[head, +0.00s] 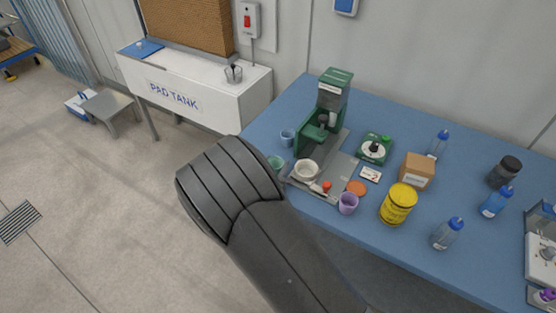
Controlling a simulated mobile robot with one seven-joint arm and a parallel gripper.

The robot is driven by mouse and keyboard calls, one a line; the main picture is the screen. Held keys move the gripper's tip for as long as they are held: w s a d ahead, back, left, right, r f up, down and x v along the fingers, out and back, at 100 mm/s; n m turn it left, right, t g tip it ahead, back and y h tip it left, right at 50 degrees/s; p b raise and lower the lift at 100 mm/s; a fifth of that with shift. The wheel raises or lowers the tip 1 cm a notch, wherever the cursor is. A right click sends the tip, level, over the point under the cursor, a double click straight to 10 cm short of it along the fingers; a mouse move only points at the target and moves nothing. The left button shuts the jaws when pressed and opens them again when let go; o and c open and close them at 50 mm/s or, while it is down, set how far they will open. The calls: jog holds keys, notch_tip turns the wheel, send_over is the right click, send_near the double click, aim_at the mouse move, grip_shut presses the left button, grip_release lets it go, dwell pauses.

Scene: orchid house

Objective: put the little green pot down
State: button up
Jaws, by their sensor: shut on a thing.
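A little green pot (276,162) shows in part at the left of the blue table (300,98), just past the edge of my arm. My arm covers its lower part, so I cannot tell whether it touches the table or is held above it. My gripper is hidden behind my own dark arm, and its fingers do not show. A blue pot (287,137) stands just behind the green pot. A lilac pot (348,203) stands at the table's front edge.
A green machine (322,120) stands behind a white bowl (306,170) on a grey mat (340,168). A green scale (374,149), cardboard box (417,171), yellow tin (398,204) and several bottles crowd the right. The table's back left is bare. A white pad tank (195,95) stands behind.

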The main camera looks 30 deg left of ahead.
jog(key=x, duration=0.2)
jog(key=shift+w, duration=0.25)
jog(key=shift+f, duration=0.2)
jog(key=o, duration=1)
jog(key=shift+c, duration=0.2)
jog(key=v, duration=1)
jog(key=shift+s+f, duration=0.25)
jog(key=shift+s, duration=0.2)
